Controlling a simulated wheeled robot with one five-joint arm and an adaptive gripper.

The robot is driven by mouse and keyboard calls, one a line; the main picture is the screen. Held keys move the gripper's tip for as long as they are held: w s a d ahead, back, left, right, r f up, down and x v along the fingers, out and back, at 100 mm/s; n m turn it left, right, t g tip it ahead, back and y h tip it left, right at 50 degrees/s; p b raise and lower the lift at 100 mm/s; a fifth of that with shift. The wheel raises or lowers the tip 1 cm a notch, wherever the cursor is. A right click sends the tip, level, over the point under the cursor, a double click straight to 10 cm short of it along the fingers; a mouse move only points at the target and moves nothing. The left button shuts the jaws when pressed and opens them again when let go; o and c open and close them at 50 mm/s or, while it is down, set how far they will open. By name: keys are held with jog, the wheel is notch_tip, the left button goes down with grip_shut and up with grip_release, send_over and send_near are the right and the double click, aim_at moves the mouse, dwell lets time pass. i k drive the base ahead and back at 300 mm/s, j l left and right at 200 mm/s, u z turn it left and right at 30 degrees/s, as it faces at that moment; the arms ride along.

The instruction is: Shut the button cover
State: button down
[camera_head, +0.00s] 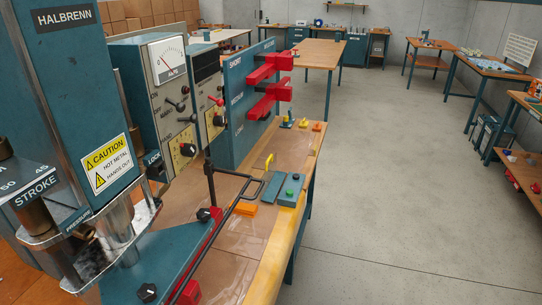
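A small grey-teal button box (291,190) lies on the wooden workbench, with a green button (289,193) and a second small button behind it, both uncovered. A flat teal plate (272,187) lies along the left side of the box and looks like the button cover, swung open. I cannot tell whether a hinge joins the two. My gripper is not in view.
The teal HALBRENN machine (75,90) fills the left foreground. A black bent bar (242,192) stands left of the button box. An orange block (245,209) and a teal panel with red clamps (250,95) are nearby. The floor (400,190) right of the bench is clear.

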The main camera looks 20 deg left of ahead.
aim_at(269, 195)
jog(key=i, duration=1.05)
jog(key=i+j+z, duration=0.1)
jog(key=i, duration=0.95)
jog(key=i+j, duration=0.1)
jog(key=i, duration=0.95)
jog(key=z, duration=3.55)
jog(key=k+z, duration=0.15)
jog(key=z, duration=1.55)
jog(key=l+z, duration=0.15)
jog(key=l, duration=0.35)
